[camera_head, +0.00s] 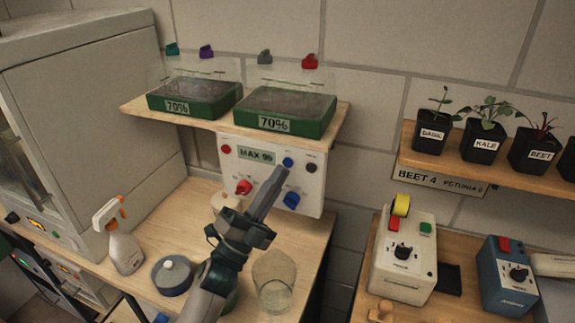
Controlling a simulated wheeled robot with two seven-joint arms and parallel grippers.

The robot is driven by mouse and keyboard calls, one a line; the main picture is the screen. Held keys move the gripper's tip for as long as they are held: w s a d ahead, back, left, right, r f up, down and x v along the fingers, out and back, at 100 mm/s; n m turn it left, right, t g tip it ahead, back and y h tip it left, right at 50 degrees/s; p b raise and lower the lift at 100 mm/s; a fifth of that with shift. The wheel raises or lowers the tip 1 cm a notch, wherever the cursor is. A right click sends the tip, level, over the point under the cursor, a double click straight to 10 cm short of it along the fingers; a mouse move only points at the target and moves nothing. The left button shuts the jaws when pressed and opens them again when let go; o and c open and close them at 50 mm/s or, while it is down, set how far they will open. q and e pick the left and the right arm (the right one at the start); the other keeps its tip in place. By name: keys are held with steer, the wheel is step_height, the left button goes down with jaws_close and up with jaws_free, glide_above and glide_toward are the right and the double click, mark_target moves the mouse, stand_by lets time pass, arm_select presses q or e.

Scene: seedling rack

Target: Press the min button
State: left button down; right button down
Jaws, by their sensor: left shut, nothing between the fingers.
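A white control panel (270,155) hangs under the shelf, with a small display reading "MAX 90". It carries a red button (226,149) at left, a blue button (288,162) and a dark button (311,167) at right. Below are a red knob (243,187) and a blue knob (291,200). The button labels are too small to read, so I cannot tell which one is min. My left gripper (281,173) is shut and empty, its tips just below the blue button in the picture. I cannot tell whether they touch the panel. My right gripper is out of view.
On the bench are a spray bottle (124,247), a round dark-lidded container (172,276) and a clear beaker (273,280) beside my arm. Potted seedlings and two control boxes stand at right.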

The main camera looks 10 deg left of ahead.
arm_select(q)
steer(key=shift+w, duration=0.2)
stand_by(2.0)
steer(key=shift+w+d, duration=0.1)
steer(key=shift+w, duration=0.2)
steer(key=shift+w+d+b, duration=0.1)
steer(key=shift+w+b, duration=0.2)
steer(key=shift+w, duration=0.05)
stand_by(0.8)
steer(key=shift+s, duration=0.1)
steer(key=shift+s+a, duration=0.2)
steer(key=shift+s, duration=0.5)
steer(key=shift+s, duration=0.1)
steer(key=s, duration=0.2)
steer(key=s+a+p, duration=0.1)
steer(key=s, duration=0.1)
steer(key=shift+s, duration=0.35)
stand_by(0.4)
stand_by(0.5)
